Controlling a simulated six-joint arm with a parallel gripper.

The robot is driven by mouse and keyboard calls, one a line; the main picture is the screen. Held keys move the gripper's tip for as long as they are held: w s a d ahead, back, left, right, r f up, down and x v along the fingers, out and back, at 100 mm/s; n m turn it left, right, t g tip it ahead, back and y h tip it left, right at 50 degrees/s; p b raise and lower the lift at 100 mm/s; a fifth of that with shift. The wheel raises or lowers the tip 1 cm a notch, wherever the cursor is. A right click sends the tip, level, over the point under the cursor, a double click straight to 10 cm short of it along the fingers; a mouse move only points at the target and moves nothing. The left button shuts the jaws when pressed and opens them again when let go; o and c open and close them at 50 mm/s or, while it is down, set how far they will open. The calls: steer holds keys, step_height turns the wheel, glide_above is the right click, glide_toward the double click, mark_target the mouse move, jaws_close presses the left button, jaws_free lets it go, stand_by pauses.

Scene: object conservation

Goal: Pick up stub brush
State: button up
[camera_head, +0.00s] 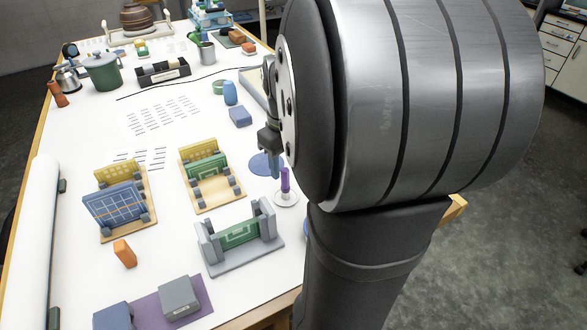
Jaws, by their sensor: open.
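A small upright purple piece (285,180) stands on a round pale base (286,198) near the right edge of the table; it may be the stub brush, but I cannot tell for sure. My gripper (274,170) points down just above and left of the purple piece, over or near a flat blue disc (260,163). My gripper is open, with nothing seen between its fingers. My large arm links hide part of the gripper and the table's right side.
Wooden racks with a blue panel (113,207) and a green panel (207,170) stand left of my gripper. A grey rack (240,237) stands in front. Blue block (240,116), blue bottle (230,93) and a tray (255,88) lie behind.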

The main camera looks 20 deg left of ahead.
step_height(320, 180, down, 4)
steer(key=shift+s+f, duration=0.1)
steer(key=shift+f, duration=0.15)
steer(key=shift+c, duration=0.5)
steer(key=c, duration=0.9)
steer(key=shift+a+r, duration=0.1)
steer(key=shift+r, duration=0.4)
steer(key=r, duration=0.2)
steer(key=d+r, duration=0.1)
steer(key=shift+r, duration=0.35)
steer(key=s+d+r, duration=0.1)
steer(key=d+r, duration=0.5)
steer(key=d, duration=0.4)
steer(key=shift+d+r, duration=0.15)
steer(key=shift+d, duration=0.2)
